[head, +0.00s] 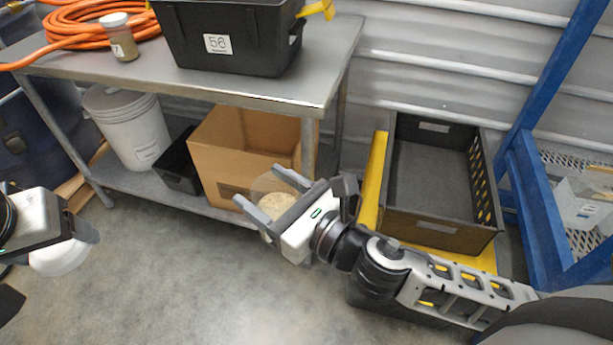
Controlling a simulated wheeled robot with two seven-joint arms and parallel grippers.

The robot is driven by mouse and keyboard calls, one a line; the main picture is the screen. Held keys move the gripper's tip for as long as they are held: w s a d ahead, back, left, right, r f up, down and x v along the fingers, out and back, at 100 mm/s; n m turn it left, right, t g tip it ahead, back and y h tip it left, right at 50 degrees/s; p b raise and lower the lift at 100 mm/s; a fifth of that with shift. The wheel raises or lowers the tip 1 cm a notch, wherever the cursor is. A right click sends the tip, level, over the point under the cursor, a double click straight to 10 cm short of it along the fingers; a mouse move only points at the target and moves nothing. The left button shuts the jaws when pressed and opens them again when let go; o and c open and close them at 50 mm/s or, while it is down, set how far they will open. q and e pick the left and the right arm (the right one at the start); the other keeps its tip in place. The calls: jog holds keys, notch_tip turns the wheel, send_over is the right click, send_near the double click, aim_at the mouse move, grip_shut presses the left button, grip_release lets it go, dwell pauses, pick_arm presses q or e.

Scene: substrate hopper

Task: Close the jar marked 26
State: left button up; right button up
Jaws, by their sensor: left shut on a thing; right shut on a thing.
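My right gripper (264,194) is near the middle of the view, in front of the table's lower shelf. It is shut on a clear jar (268,184) with tan contents. The jar shows no lid, and I see no number on it from here. My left gripper (84,235) is at the left edge, well apart from the jar. It is shut on a white rounded piece (60,260) that looks like a lid, partly hidden by the gripper. Another jar (124,46) with a white lid stands on the table; its label seems to show a 7.
The metal table (180,85) holds an orange hose (75,25) and a black bin (235,50) marked 56. Its lower shelf holds a white bucket (130,128), a black box (178,165) and a cardboard box (240,150). An empty dark crate (440,232) stands right. Floor is clear between my grippers.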

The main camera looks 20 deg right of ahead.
jog(key=shift+w+a+r+n+g+y, duration=0.1)
jog(key=shift+a+n+g+y, duration=0.5)
jog(key=shift+a+y, duration=0.4)
jog(key=shift+w+a+r+n+g+y, duration=0.1)
jog(key=shift+a+n+g+y, duration=0.5)
jog(key=shift+a, duration=0.7)
pick_arm(q)
jog(key=shift+w+d+n, duration=0.15)
jog(key=shift+d+n, duration=0.25)
jog(key=shift+n, duration=0.2)
jog(key=d+r+m+g+h, duration=0.2)
jog(key=d+r+m+g, duration=0.1)
jog(key=d+m, duration=0.8)
jog(key=d+r+m+g+h, duration=0.1)
jog(key=d+r+m+g, duration=0.2)
jog(key=d+m, duration=0.9)
notch_tip(320, 180, up, 2)
jog(key=m, duration=0.2)
jog(key=shift+d+m+g+h, duration=0.25)
jog(key=shift+m+g+h, duration=0.05)
jog(key=shift+h, duration=0.1)
